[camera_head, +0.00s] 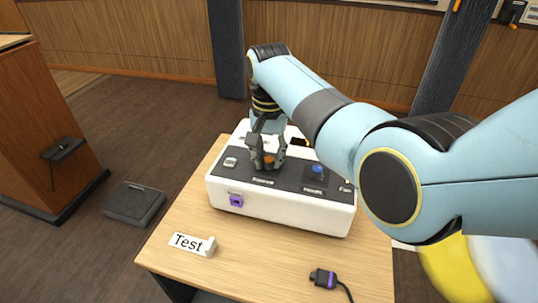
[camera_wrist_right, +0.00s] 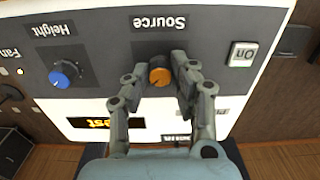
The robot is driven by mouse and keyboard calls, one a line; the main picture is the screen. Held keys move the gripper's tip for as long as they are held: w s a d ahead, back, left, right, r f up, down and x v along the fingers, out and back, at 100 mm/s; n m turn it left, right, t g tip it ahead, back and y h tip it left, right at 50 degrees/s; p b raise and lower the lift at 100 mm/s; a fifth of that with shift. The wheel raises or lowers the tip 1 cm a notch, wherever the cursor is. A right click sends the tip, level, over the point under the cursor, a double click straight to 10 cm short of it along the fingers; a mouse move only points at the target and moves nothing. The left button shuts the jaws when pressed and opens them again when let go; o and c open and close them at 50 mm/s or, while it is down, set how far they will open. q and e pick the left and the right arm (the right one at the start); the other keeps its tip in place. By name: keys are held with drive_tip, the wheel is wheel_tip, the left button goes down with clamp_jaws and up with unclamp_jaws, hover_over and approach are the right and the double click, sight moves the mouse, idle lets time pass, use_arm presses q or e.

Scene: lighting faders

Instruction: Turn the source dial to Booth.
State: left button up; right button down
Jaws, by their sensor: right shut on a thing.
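The source dial (camera_head: 269,160) is a small orange knob on the dark top panel of a white console (camera_head: 285,212). It also shows in the right wrist view (camera_wrist_right: 159,77), below the upside-down label "Source". My right gripper (camera_head: 267,155) reaches down from above, with one finger on each side of the dial, and is shut on it. A lit display (camera_wrist_right: 103,123) shows orange letters, partly hidden by a finger, so I cannot read its word. My left gripper is not in view.
A blue Height knob (camera_head: 318,169) and a pale On button (camera_head: 230,162) flank the dial. A purple socket (camera_head: 236,201) is on the console's front.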

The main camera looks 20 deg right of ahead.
drive_tip(key=n+p, duration=0.2)
drive_tip(key=shift+r+n, duration=0.15)
drive_tip(key=shift+n, duration=0.25)
drive_tip(key=n+p, duration=0.3)
drive_tip(key=n, duration=0.1)
drive_tip(key=shift+n, duration=0.3)
drive_tip(key=n+p, duration=0.1)
drive_tip(key=n, duration=0.4)
drive_tip(key=shift+p, duration=0.3)
drive_tip(key=n, duration=0.5)
drive_tip(key=shift+p, duration=0.4)
drive_tip(key=shift+n, duration=0.3)
drive_tip(key=c, duration=1.1)
unclamp_jaws()
